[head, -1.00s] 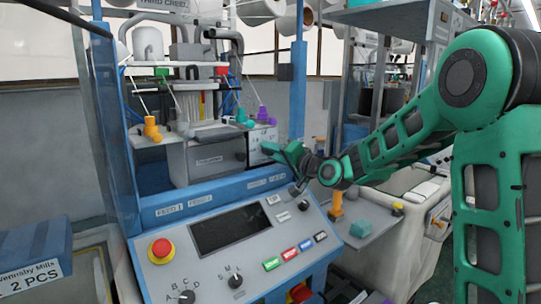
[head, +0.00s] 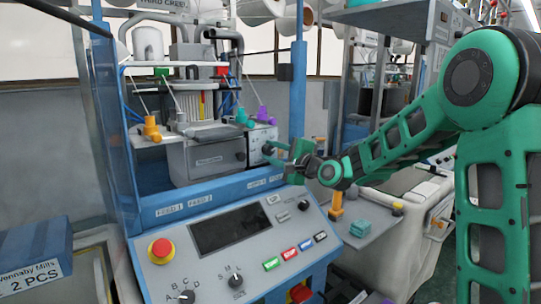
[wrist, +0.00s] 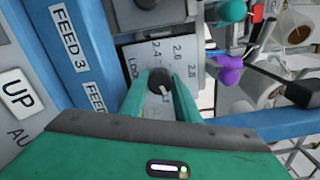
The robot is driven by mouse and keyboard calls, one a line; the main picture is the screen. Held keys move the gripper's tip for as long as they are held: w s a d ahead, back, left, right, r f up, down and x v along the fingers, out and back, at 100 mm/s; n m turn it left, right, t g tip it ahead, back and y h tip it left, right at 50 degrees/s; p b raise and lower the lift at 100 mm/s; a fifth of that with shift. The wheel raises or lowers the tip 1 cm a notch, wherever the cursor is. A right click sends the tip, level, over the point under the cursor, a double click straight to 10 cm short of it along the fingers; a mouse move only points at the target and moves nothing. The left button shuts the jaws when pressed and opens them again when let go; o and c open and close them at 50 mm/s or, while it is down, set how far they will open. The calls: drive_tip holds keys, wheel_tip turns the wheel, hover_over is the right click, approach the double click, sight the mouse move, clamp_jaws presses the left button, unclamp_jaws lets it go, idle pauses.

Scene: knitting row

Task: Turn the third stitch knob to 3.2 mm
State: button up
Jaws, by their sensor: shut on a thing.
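In the wrist view the black stitch knob (wrist: 160,82) sits on a white dial plate (wrist: 188,62) marked 2.4, 2.6 and 2.8, with further marks hidden. Its pale pointer line faces down in the picture, toward my palm. My gripper (wrist: 160,90) has one green finger on each side of the knob and is shut on it. The "FEED 3" label (wrist: 68,38) is beside the plate. In the head view my gripper (head: 270,153) is at the white dial plate (head: 262,135), right of the grey box; the knob is too small to read there.
A purple guide (wrist: 229,70) and a blue rail (wrist: 265,122) are close on the right. Below in the head view is the control panel (head: 205,265) with a red emergency button (head: 161,248).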

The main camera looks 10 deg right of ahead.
drive_tip(key=shift+d+f+m, duration=0.3)
drive_tip(key=shift+m, duration=0.6)
drive_tip(key=shift+f, duration=0.1)
drive_tip(key=o, duration=1)
drive_tip(key=shift+o, duration=0.2)
drive_tip(key=shift+a, duration=0.1)
drive_tip(key=shift+r, duration=0.2)
drive_tip(key=v, duration=1)
drive_tip(key=shift+s, duration=0.3)
drive_tip(key=shift+f, duration=0.15)
